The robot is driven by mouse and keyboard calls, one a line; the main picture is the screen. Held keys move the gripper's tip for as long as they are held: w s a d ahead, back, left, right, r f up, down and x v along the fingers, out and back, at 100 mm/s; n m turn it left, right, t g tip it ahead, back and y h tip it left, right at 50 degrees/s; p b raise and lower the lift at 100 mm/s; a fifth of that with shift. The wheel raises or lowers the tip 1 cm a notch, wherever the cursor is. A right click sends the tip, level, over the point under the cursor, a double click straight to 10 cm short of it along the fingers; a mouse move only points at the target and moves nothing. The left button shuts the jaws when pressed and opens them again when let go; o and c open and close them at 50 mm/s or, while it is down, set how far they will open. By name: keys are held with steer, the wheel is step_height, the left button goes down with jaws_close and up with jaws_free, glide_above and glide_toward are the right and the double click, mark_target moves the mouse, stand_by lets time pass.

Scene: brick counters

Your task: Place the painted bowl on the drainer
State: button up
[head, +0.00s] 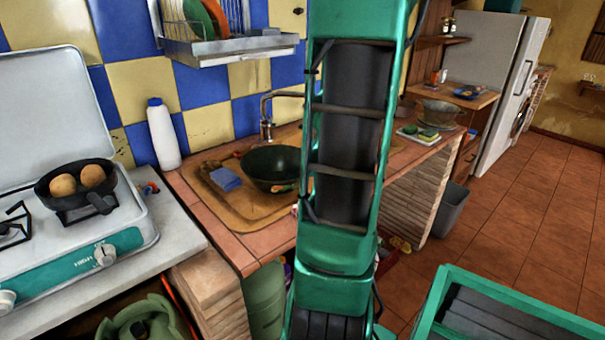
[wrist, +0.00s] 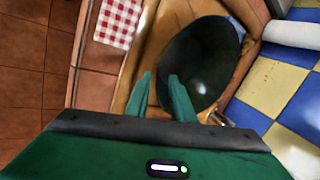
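The painted bowl (head: 268,166) is dark green, with a small orange patch near its lower rim. It sits in the sink area of the counter in the head view. In the wrist view the bowl (wrist: 205,55) is at upper centre-right. My gripper (wrist: 161,76) points at the bowl's near side, with its two green fingers apart and nothing visibly clamped. The right finger overlaps the bowl and the left one is just outside its rim; I cannot tell whether they touch it. The drainer (head: 228,48) is a metal wall rack above the sink, holding plates. My arm hides the gripper in the head view.
A blue sponge (head: 226,178) lies left of the bowl, near the tap (head: 266,118). A white bottle (head: 163,134) stands at the tiled wall. A stove with a pan (head: 76,184) is at left. A checkered cloth (wrist: 119,22) lies beside the sink.

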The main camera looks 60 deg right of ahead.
steer(key=v, duration=0.6)
steer(key=a+f+n+g, duration=0.25)
steer(key=a+n, duration=0.25)
steer(key=a, duration=0.9)
steer(key=s+a+f+n+g, duration=0.2)
steer(key=s+a+n+g, duration=0.1)
steer(key=s+a+n, duration=0.3)
steer(key=s+a, duration=0.2)
steer(key=a, duration=0.2)
steer(key=shift+a, duration=0.2)
steer(key=shift+s+f, duration=0.1)
steer(key=shift+f, duration=0.05)
steer(key=shift+w+f, duration=0.25)
steer(key=shift+w, duration=0.4)
